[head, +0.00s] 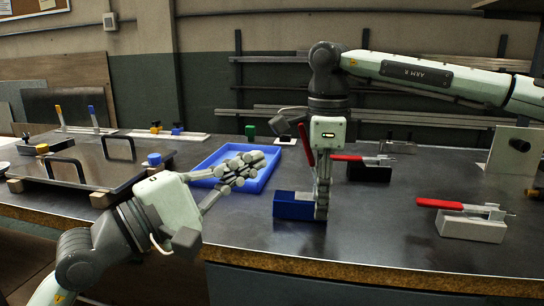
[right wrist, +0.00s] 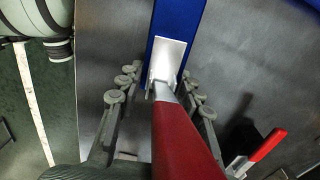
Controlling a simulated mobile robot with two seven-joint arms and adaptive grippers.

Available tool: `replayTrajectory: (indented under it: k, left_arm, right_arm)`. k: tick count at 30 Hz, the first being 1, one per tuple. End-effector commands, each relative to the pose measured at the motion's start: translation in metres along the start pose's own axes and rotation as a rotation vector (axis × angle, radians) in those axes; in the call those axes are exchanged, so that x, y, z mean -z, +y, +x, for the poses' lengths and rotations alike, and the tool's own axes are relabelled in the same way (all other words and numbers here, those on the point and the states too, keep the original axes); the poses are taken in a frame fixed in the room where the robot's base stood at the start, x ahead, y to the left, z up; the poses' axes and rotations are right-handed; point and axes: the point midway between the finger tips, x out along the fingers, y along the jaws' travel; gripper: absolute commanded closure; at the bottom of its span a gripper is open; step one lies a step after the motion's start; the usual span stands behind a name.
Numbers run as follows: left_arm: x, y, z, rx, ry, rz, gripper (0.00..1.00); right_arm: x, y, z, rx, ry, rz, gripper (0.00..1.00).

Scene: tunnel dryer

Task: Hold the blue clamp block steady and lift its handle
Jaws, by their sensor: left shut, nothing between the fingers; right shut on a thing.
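The blue clamp block (head: 294,206) stands on the dark bench near its front edge, and it also shows in the right wrist view (right wrist: 180,18). My right gripper (head: 320,214) points straight down at the block's right end and is shut on it, with fingers on both sides. The block's red handle (head: 306,145) stands steeply up beside my right gripper; it rises toward the camera between the fingers in the right wrist view (right wrist: 182,140). My left gripper (head: 256,163) is shut and empty, over the blue tray and left of the block. The fingers partly hide the clamp's metal parts.
A blue tray (head: 203,171) lies behind my left gripper. A black clamp block (head: 369,173) and a grey one (head: 471,228), both with red handles lying flat, stand to the right. A dark panel with handles (head: 110,165) lies at left. The bench front is mostly clear.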

Motion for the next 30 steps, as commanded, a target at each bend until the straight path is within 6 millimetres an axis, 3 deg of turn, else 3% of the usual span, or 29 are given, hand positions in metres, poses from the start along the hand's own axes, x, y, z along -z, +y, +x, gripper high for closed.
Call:
replayTrajectory:
  k: [2,3,9,20,23,30]
  left_arm:
    - [0.0,0.0,0.0,0.0,0.0,0.0,1.0]
    - [0.0,0.0,0.0,0.0,0.0,0.0,1.0]
    - [0.0,0.0,0.0,0.0,0.0,0.0,1.0]
    - [0.0,0.0,0.0,0.0,0.0,0.0,1.0]
    - [0.0,0.0,0.0,0.0,0.0,0.0,1.0]
    - [0.0,0.0,0.0,0.0,0.0,0.0,1.0]
  right_arm:
    - [0.0,0.0,-0.001,0.001,-0.001,0.0,1.0]
    - [0.0,0.0,-0.001,0.001,-0.001,0.0,0.63]
    - [0.0,0.0,0.0,0.001,-0.001,0.0,0.4]
    - [0.0,0.0,-0.005,0.001,-0.001,0.0,0.4]
    - [-0.001,-0.001,-0.019,0.003,-0.002,0.001,0.4]
    - [-0.001,-0.001,-0.069,0.003,-0.002,0.0,0.4]
